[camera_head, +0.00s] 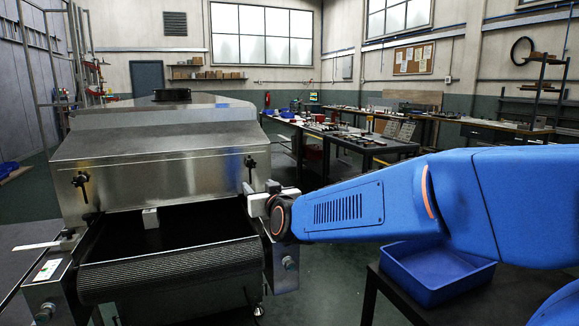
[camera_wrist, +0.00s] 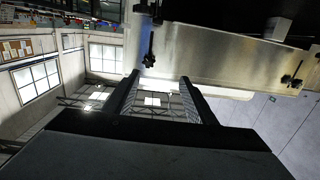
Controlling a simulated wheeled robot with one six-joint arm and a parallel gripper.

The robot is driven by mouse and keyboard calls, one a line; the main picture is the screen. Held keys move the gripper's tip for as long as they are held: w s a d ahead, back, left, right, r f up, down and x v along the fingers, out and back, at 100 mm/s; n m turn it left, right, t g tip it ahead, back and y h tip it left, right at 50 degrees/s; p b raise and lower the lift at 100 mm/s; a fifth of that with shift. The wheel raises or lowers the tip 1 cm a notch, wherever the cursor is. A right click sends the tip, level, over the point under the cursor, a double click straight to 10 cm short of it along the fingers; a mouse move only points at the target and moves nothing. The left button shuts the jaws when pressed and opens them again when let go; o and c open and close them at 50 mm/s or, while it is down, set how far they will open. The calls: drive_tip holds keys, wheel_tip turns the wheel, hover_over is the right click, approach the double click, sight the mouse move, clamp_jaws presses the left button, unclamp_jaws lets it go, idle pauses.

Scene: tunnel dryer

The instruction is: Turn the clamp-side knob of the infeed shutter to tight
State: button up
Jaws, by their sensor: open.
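The infeed shutter (camera_head: 150,150) is a broad steel hood front over the dark belt mouth. It carries a black knob (camera_head: 81,180) at its left and another black knob (camera_head: 250,162) at its right end. I cannot tell from any marking which is the clamp-side knob, nor how tight either is. A black knob (camera_wrist: 150,48) hangs just beyond the fingertips, and another knob (camera_wrist: 293,80) is farther right.
The ribbed conveyor belt (camera_head: 170,268) runs out below the shutter, with a small pale block (camera_head: 150,218) on it. Side plates with a round knob (camera_head: 290,263) flank the belt. A blue bin (camera_head: 435,272) stands on a dark table at right, under my arm.

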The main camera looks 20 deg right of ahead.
drive_tip(key=d, duration=0.2)
approach(251, 165)
drive_tip(key=shift+t+h, duration=0.3)
drive_tip(key=shift+h, duration=0.1)
drive_tip(key=w, duration=0.8)
drive_tip(key=shift+f, duration=0.25)
drive_tip(key=c, duration=1)
